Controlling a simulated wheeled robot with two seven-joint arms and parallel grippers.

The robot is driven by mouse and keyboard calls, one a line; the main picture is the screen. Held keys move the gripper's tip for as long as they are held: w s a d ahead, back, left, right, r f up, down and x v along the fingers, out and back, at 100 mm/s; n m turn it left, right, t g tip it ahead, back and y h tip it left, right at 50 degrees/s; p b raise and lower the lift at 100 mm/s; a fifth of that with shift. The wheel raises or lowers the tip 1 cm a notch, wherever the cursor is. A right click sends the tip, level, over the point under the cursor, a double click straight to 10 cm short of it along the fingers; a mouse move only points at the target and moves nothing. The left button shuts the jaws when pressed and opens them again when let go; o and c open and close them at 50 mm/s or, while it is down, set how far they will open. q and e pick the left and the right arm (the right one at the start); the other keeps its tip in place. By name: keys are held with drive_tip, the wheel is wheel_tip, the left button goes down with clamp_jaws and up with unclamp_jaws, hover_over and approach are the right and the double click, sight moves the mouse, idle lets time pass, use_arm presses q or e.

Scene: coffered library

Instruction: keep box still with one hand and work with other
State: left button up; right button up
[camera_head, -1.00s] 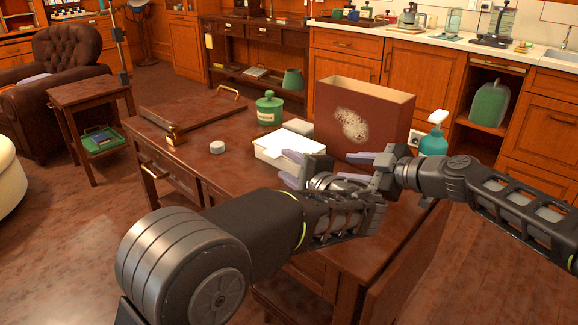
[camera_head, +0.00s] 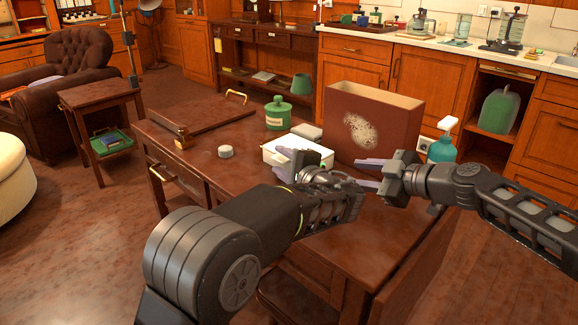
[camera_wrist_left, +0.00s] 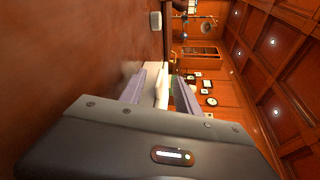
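A low white box (camera_head: 269,156) lies on the brown table (camera_head: 225,180), its near side partly hidden by my left gripper. A tall brown open-topped box (camera_head: 397,129) with a pale speckled patch stands upright behind it to the right. My left gripper (camera_head: 287,165) is at the white box's near side, its lilac fingers apart. In the left wrist view a white surface (camera_wrist_left: 152,85) shows between and beyond those fingers; contact cannot be told. My right gripper (camera_head: 366,174) is open and empty in front of the brown box, fingers pointing left.
A teal spray bottle (camera_head: 442,146) stands right of the brown box. A green lidded jar (camera_head: 278,114), a small white round item (camera_head: 226,152) and a brown tray with brass handles (camera_head: 205,116) are on the table. The table's front right is bare beneath my arms.

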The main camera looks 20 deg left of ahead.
use_arm(q)
drive_tip(key=shift+w+a, duration=0.15)
clamp_jaws()
idle(0.4)
drive_tip(key=shift+f, duration=0.25)
idle(1.5)
use_arm(e)
clamp_jaws()
idle(0.3)
idle(1.4)
